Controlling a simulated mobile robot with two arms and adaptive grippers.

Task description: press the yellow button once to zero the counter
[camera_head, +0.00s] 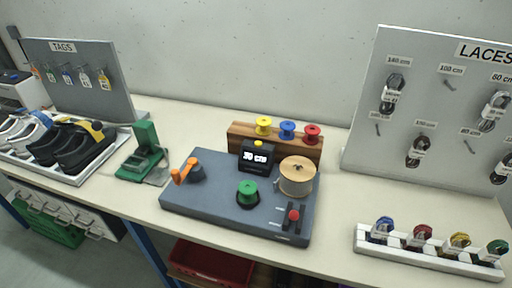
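The counter (257,157) is a black box with a lit display that seems to read 30 cm. It stands at the back of the grey-blue machine base (222,205) in the middle of the table. The small yellow button (258,143) sits on top of the counter. Nothing touches it. Neither of my grippers is in view.
A wooden rack (240,132) with yellow, blue and red spools stands behind. The table (345,205) is clear right of the base.

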